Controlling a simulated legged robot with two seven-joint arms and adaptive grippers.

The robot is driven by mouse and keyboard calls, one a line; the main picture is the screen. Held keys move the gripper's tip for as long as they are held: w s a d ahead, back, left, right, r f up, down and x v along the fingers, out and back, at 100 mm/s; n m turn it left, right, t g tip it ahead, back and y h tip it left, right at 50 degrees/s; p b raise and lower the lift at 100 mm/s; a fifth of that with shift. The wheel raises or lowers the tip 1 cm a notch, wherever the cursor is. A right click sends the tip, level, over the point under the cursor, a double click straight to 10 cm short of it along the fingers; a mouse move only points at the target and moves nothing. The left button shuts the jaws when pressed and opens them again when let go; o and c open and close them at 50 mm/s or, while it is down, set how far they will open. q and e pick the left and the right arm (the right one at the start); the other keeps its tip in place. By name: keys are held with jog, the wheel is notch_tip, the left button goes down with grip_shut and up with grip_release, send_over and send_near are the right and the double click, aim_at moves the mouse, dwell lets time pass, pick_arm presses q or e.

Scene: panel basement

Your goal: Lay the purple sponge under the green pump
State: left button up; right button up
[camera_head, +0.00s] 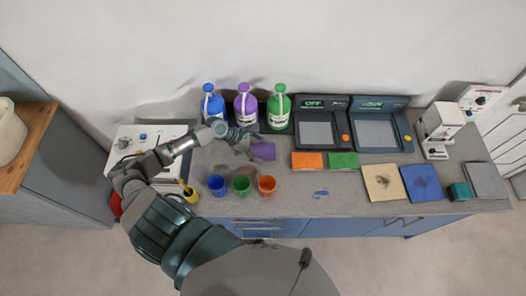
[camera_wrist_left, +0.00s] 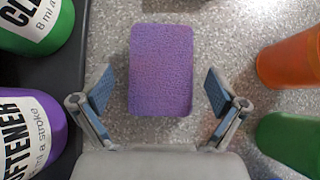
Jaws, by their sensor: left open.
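The purple sponge (camera_head: 263,151) is on the speckled counter in front of the pump bottles. In the left wrist view the sponge (camera_wrist_left: 161,65) shows between my open fingers, with a gap on each side. My left gripper (camera_head: 250,145) is at the left side of the sponge, open and not closed on it; its fingers also show in the wrist view (camera_wrist_left: 160,92). The green pump (camera_head: 279,108) stands upright on a dark tray behind the sponge, right of the purple pump (camera_head: 245,106). The green bottle (camera_wrist_left: 35,22) is cut off at the wrist view's upper left. My right gripper is not seen.
Blue (camera_head: 217,185), green (camera_head: 241,185) and orange (camera_head: 267,185) cups stand in front of the sponge. A blue pump (camera_head: 212,103) stands at the left. Orange (camera_head: 307,160) and green (camera_head: 343,160) sponges lie to the right, before two dark devices (camera_head: 318,128).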

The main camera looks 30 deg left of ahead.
pick_arm(q)
jog(key=shift+x, duration=0.85)
jog(key=c, duration=0.9)
jog(key=shift+o, duration=0.2)
jog(key=shift+r, duration=0.1)
